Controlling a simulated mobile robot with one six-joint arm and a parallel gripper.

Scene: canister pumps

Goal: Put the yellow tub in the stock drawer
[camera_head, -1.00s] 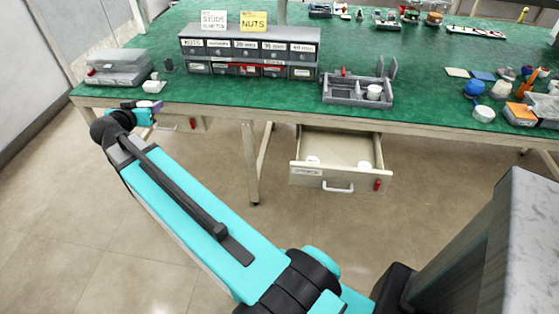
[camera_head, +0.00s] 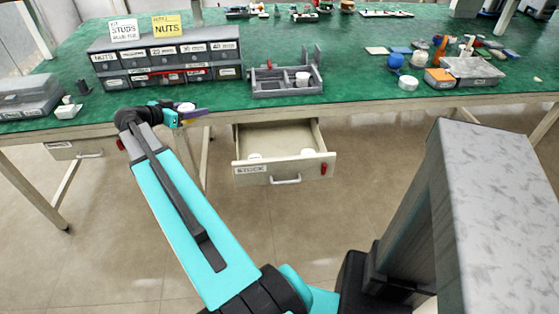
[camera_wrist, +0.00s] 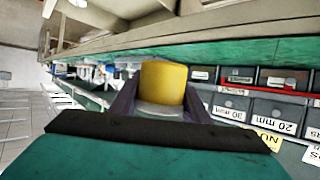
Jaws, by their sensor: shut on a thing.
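My gripper (camera_wrist: 155,100) is shut on the yellow tub (camera_wrist: 164,82), which sits between the two fingers in the wrist view. A pale band shows at the tub's lower edge there. In the head view my gripper (camera_head: 188,112) is at the table's front edge, left of the stock drawer and higher than it in the picture. Only a whitish round top shows between the fingers there. The stock drawer (camera_head: 285,170) is pulled open below the table.
The green table (camera_head: 350,92) overhangs the drawer's back. A grey divided tray (camera_head: 275,92) with a white cup stands above the drawer. A grey cabinet of small labelled drawers (camera_head: 165,62) stands behind my gripper. Another drawer (camera_head: 75,148) is at the left. The floor before the open drawer is clear.

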